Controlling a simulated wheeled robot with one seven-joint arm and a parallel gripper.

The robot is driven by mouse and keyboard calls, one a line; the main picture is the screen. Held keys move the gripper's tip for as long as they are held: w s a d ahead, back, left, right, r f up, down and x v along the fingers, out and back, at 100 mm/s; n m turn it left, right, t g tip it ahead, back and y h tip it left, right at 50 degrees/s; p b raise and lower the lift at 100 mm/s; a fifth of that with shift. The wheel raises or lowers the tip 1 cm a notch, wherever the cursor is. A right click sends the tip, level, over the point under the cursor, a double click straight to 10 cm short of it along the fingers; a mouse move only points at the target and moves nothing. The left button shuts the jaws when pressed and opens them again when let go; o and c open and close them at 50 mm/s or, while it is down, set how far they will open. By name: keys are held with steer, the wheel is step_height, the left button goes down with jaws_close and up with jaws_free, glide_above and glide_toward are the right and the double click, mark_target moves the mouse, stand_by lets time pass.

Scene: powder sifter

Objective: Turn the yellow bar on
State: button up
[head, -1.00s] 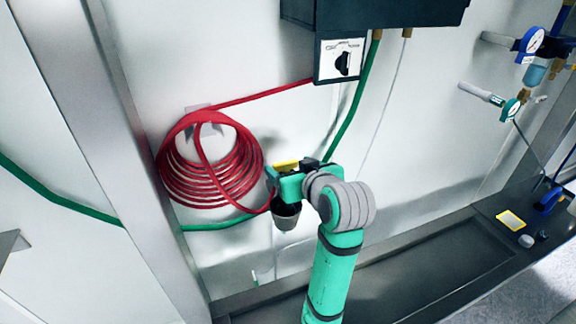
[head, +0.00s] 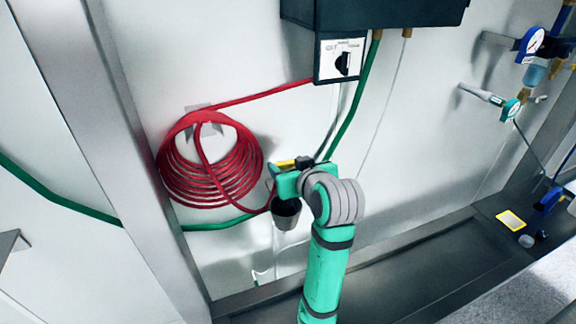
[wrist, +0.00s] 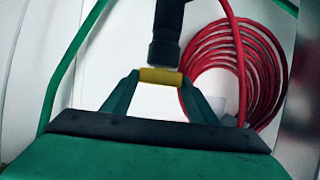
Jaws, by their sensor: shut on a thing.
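The yellow bar (wrist: 161,77) lies crosswise between the two green fingertips of my gripper (wrist: 160,82) in the wrist view. My gripper is shut on it, with a finger at each end. A dark cylindrical fitting (wrist: 165,40) meets the bar's middle. In the head view a yellow patch (head: 285,163) shows just above my green gripper (head: 284,180), which hides part of the bar and fitting.
A coiled red hose (head: 210,172) hangs on the wall, left of my gripper. A dark box with a white-faced rotary switch (head: 342,62) is above right. A green hose (head: 352,105) runs down from it. A steel trough (head: 430,265) lies below right.

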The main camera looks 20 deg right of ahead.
steer(key=shift+a, duration=0.1)
steer(key=m+h, duration=0.3)
steer(key=h, duration=0.1)
steer(key=shift+a+m+g, duration=0.3)
steer(key=shift+a+m, duration=0.1)
steer(key=m+h, duration=0.1)
steer(key=m+g+h, duration=0.2)
steer(key=h, duration=0.1)
steer(key=shift+w+a+m, duration=0.25)
steer(key=shift+m, duration=0.05)
steer(key=m+g+h, duration=0.2)
steer(key=m, duration=0.1)
steer(key=m+g+h, duration=0.1)
steer(key=g, duration=0.1)
steer(key=shift+w+a+h, duration=0.2)
steer(key=shift+w+h, duration=0.1)
steer(key=shift+h, duration=0.1)
steer(key=shift+w+m+g+h, duration=0.1)
steer(key=shift+m+g+h, duration=0.7)
steer(key=shift+m+g, duration=1)
steer(key=o, duration=1.1)
